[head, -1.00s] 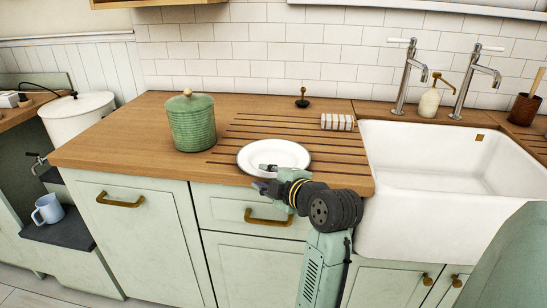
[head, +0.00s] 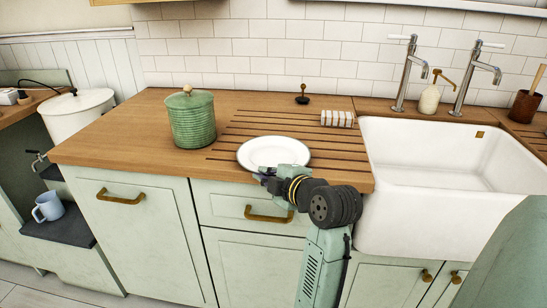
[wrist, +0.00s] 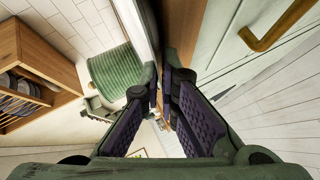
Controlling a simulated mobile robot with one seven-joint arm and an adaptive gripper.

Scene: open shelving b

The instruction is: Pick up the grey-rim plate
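The grey-rim plate (head: 274,151) is white and round and lies flat on the wooden worktop near its front edge, left of the sink. My gripper (head: 264,175) is at the plate's near edge. In the wrist view my gripper (wrist: 161,80) has its two dark-padded fingers apart, with a gap between them. The plate shows there nearly edge-on as a pale strip (wrist: 147,28) beyond the fingertips. I cannot tell whether a finger touches it.
A green lidded canister (head: 192,119) stands left of the plate. A striped block (head: 337,119) and a small dark stopper (head: 302,95) are behind it. The white sink (head: 440,180) is to the right. A brass drawer handle (head: 268,215) sticks out below the worktop.

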